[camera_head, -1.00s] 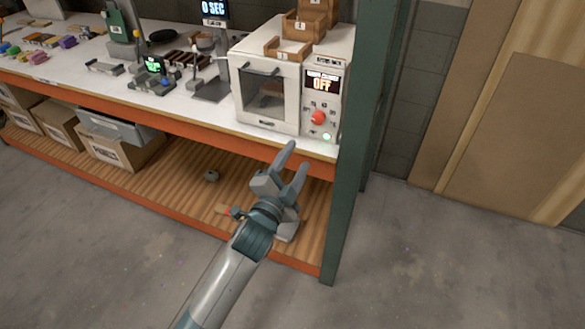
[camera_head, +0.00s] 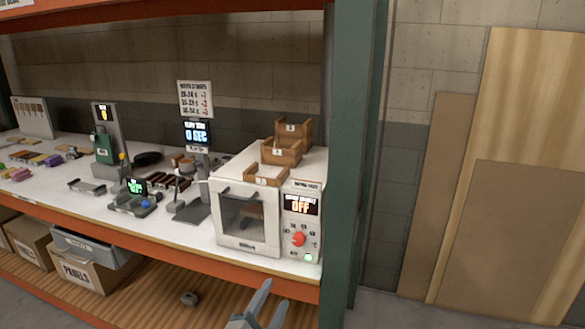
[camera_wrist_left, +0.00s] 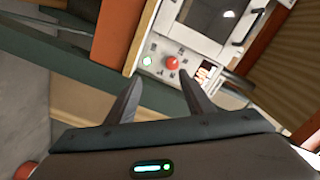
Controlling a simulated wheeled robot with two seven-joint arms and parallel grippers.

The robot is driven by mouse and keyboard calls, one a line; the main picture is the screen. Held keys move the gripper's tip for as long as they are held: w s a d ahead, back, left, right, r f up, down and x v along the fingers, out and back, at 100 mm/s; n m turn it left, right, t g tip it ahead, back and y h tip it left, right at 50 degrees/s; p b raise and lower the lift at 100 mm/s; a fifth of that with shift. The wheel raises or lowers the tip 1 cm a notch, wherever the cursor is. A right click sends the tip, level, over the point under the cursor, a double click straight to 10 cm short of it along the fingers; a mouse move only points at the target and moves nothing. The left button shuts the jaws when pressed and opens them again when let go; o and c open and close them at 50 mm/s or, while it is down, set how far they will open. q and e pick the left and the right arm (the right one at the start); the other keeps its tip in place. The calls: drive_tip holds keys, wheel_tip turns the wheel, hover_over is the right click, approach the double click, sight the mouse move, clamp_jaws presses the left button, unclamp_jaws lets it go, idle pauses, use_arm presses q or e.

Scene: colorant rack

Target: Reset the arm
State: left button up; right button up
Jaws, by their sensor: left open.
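My left gripper (camera_head: 268,306) shows at the bottom of the head view, in front of the orange shelf edge and below the white oven. Its two fingers are apart with nothing between them. In the left wrist view the open fingers (camera_wrist_left: 160,98) point toward the oven's control panel, with the red knob (camera_wrist_left: 172,62) beyond them. The white oven (camera_head: 247,247) stands at the right end of the bench, its door shut and its display reading OFF. My right gripper is in neither view.
A green post (camera_head: 345,170) stands right of the oven. Wooden trays (camera_head: 282,152) sit on top of the oven. A scale, a small press and colored pieces fill the white bench (camera_head: 130,215). Cardboard boxes (camera_head: 85,275) are on the lower shelf. Wood panels (camera_head: 500,200) lean at the right.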

use_arm(q)
drive_tip(key=s+a+f+n+g+y, duration=0.1)
drive_tip(key=s+a+f+g, duration=0.1)
drive_tip(key=f, duration=0.9)
drive_tip(key=s+a+f+n+g+y, duration=0.1)
drive_tip(key=s+a+f+n+g, duration=0.15)
drive_tip(key=f, duration=0.85)
drive_tip(key=s+a+f+n+g+y, duration=0.1)
drive_tip(key=s+a+f, duration=0.15)
drive_tip(key=f, duration=0.75)
drive_tip(key=s+a+f+n+g, duration=0.2)
drive_tip(key=s+a+f+g, duration=0.1)
drive_tip(key=s+f, duration=0.8)
drive_tip(key=s+a+f+n+g+y, duration=0.1)
drive_tip(key=s+a+f+n+g, duration=0.15)
drive_tip(key=s+f, duration=0.65)
drive_tip(key=s+a+f+n+g+y, duration=0.1)
drive_tip(key=s+a+f, duration=0.3)
drive_tip(key=s+f, duration=0.55)
drive_tip(key=s+a+f+n+g, duration=0.1)
drive_tip(key=s+a+g, duration=0.1)
drive_tip(key=s, duration=0.8)
drive_tip(key=s+a+f+n+g, duration=0.1)
drive_tip(key=s+a+f, duration=0.1)
drive_tip(key=s, duration=0.9)
drive_tip(key=shift+s+f+g, duration=0.15)
drive_tip(key=shift+f+g, duration=0.1)
drive_tip(key=shift+g, duration=0.15)
